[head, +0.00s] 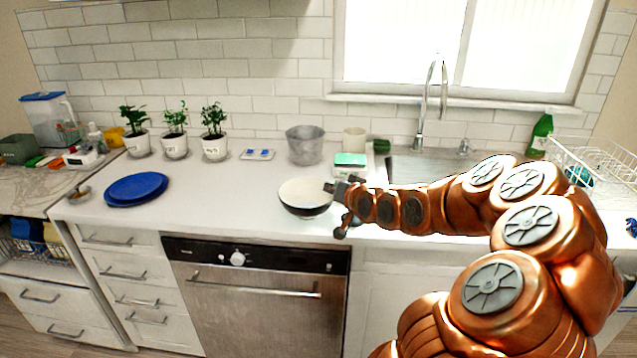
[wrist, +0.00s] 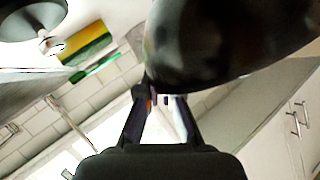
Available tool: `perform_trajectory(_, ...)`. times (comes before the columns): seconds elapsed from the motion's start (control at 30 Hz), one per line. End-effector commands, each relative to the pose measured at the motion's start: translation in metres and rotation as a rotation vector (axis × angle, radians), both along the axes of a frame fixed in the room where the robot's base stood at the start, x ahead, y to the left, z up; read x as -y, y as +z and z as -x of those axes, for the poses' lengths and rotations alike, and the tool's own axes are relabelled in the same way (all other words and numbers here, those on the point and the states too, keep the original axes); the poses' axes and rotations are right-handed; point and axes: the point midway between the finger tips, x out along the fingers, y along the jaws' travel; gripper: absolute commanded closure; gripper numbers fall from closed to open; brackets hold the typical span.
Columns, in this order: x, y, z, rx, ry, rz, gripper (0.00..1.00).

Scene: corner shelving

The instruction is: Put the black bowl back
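The black bowl (head: 304,211), dark outside and pale inside, is near the front edge of the white counter, roughly upright. My gripper (head: 333,188) reaches it from the right and is at its right rim. In the wrist view the bowl's dark outer side (wrist: 225,45) fills the top, close to the camera. The two fingers (wrist: 162,98) draw together at the bowl's edge and appear shut on it; their tips are partly hidden by the bowl. I cannot tell whether the bowl touches the counter.
A blue plate stack (head: 136,188) is at the left. Three potted plants (head: 174,147), a grey pot (head: 305,146), a cream cup (head: 354,140) and a green-and-white scale-like box (head: 350,164) stand behind. The sink faucet (head: 430,105) and a wire rack (head: 598,160) are right. Counter left of the bowl is clear.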

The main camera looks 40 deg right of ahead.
Motion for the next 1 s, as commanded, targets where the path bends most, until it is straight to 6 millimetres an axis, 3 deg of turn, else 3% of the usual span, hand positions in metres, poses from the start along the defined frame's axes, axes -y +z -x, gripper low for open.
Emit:
perform_trajectory(0.6, 0.032, -0.007, -0.086, -0.001, 0.001, 0.002, 1.0)
perform_trajectory(1.0, 0.037, -0.009, -0.103, 0.0, 0.001, 0.002, 1.0)
